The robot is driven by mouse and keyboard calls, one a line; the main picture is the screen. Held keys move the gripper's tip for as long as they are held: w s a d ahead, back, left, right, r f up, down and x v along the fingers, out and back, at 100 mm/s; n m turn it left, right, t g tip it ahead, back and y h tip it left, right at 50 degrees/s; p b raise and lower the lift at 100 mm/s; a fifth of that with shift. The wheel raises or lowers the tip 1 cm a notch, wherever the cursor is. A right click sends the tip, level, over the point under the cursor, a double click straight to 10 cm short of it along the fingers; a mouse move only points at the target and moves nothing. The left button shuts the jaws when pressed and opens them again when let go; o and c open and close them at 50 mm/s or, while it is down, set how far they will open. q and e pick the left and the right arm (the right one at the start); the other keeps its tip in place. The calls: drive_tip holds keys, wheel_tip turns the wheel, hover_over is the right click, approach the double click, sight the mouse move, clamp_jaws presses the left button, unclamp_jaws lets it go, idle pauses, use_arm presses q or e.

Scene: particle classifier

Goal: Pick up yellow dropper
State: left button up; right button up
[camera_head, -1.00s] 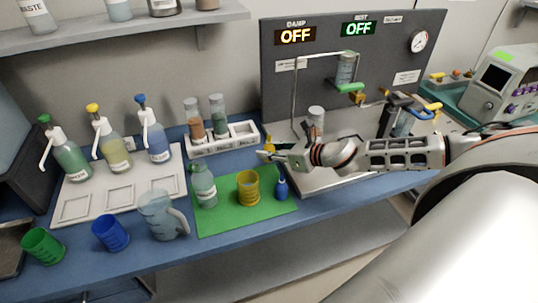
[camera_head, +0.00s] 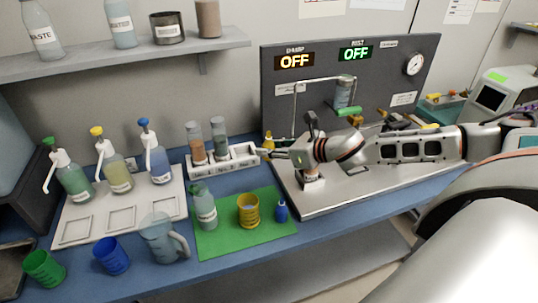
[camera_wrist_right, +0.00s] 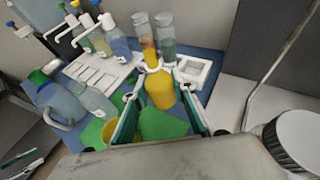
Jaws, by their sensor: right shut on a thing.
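The yellow dropper (camera_head: 269,139) is a small yellow bottle with a narrow tip. In the right wrist view the yellow dropper (camera_wrist_right: 160,90) stands between the fingers of my right gripper (camera_wrist_right: 157,70). My right gripper (camera_head: 266,153) is shut on it, close to the right end of the white vial rack. In the head view the fingers hide its lower part.
A green mat (camera_head: 230,243) holds a wash bottle (camera_head: 203,208), a yellow cup (camera_head: 248,212) and a blue dropper (camera_head: 281,212). The white rack (camera_head: 240,161) holds vials. A steel tray (camera_head: 320,206) lies under my right arm.

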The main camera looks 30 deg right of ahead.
sight(270, 139)
drive_tip(key=shift+r, duration=1.65)
drive_tip(key=shift+r, duration=0.1)
drive_tip(key=shift+a, duration=0.1)
